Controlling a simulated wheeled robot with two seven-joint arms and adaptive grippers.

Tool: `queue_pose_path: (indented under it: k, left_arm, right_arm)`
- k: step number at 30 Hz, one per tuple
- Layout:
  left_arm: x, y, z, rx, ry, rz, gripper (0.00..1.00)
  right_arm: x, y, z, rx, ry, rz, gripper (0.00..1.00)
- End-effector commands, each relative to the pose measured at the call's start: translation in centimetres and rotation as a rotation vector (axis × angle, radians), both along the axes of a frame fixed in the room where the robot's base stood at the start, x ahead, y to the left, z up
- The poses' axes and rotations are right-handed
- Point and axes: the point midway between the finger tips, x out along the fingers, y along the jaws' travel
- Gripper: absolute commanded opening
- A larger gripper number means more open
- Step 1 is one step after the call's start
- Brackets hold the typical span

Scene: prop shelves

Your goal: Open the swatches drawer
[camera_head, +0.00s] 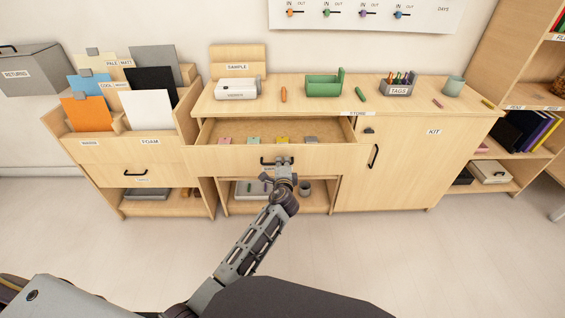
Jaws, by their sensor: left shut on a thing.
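A wooden drawer (215,160) in the middle cabinet stands pulled out, with its inside open to view. Several small coloured swatches lie in it in a row: a pink one (225,140), a green one (253,140), a yellow one (282,140) and a grey one at the right. The drawer front carries a black bar handle (266,162). My left gripper (283,166) is shut on the handle, near its right end, and covers part of it. The drawer's label is hidden or not legible. My right gripper is not in view.
A kit cupboard with a black handle (375,156) is shut at the right. The counter (300,101) above holds a white device (237,88), a green tray (323,86) and a tags holder (398,88). Paper racks stand at the left. The floor in front is clear.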

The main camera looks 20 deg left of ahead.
Motion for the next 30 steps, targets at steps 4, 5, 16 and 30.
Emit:
queue_pose_path:
  k: [4, 5, 16, 30]
  left_arm:
    - [-0.1, 0.0, 0.0, 0.000, -0.001, 0.000, 0.00]
    - [-0.1, 0.0, 0.0, 0.000, -0.001, 0.000, 0.00]
    - [0.0, 0.0, 0.0, 0.000, -0.001, 0.000, 0.19]
    - [0.0, 0.0, 1.1, 0.000, -0.003, 0.001, 0.19]
  right_arm:
    - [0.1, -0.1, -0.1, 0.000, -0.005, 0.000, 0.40]
    - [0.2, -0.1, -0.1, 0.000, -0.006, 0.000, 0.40]
    - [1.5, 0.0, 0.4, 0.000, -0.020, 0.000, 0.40]
    - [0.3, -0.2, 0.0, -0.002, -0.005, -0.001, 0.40]
